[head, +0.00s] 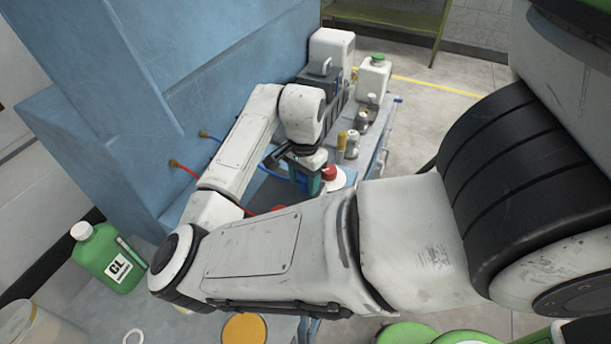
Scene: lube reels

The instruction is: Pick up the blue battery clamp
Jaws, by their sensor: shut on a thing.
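My gripper (307,172) points down over the bench along the blue wall, at the middle of the head view. Its fingers are small and partly hidden by my arm. It is shut on the blue battery clamp (302,180), of which only a small blue part shows between the dark and teal parts. A blue cable (245,152) runs from the wall down toward my gripper. A red cable (187,171) leaves the wall lower left and passes behind my arm. How far the clamp is above the bench cannot be told.
A red knob (330,172) on a white base stands close right of my gripper. Small bottles (352,146), a dark box (320,87) and a white jug (373,77) stand behind. A green bottle (108,258) stands at lower left. Open floor (420,125) lies right of the bench.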

